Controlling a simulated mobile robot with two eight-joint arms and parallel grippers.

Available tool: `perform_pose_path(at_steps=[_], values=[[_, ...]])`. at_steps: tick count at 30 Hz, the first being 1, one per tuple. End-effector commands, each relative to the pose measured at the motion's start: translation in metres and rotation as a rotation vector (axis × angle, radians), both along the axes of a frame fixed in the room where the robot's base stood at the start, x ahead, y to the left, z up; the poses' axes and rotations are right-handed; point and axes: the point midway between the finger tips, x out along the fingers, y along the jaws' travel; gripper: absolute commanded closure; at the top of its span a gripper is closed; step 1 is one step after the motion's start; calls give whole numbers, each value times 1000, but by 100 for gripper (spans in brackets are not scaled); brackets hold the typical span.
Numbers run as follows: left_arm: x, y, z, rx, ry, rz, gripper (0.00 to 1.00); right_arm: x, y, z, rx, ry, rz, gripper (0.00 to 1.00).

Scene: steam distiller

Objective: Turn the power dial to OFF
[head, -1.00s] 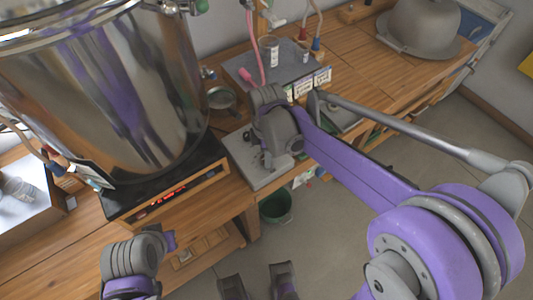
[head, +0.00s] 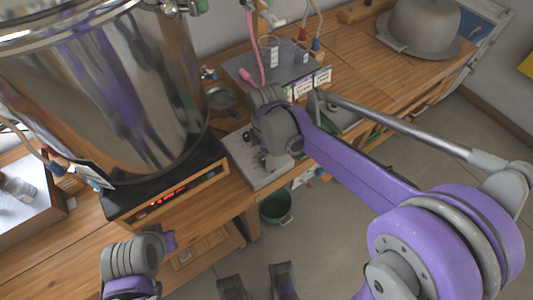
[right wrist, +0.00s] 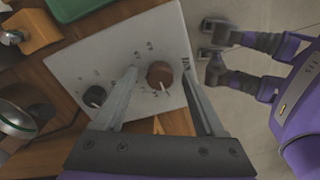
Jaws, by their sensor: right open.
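The grey control panel (right wrist: 118,52) lies on the bench and carries two round dials. A brown-red dial (right wrist: 159,75) with a white pointer sits nearer the floor-side end. The markings are too small to read, so I cannot tell which dial is the power one. My right gripper (right wrist: 160,70) is open, its fingers on either side of the brown-red dial; contact cannot be judged. In the head view the panel (head: 245,158) is partly hidden by my right wrist. My left gripper is out of view.
A large shiny metal vessel (head: 100,90) stands left of the panel on a black base (head: 120,205) with a lit red display. A green bucket (head: 275,207) stands on the floor below.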

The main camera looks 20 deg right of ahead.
Motion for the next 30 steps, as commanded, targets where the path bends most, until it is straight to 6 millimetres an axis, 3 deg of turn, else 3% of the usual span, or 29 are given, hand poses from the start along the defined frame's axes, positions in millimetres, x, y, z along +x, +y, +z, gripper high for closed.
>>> perform_pose_path(at_steps=[5,18,23,30], values=[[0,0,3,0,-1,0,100,0,0,16,0,0,0,29],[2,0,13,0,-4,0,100,0,0,96,0,0,0,29],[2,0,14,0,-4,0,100,0,0,107,0,0,0,29],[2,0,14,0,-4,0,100,0,0,108,0,0,0,29]])
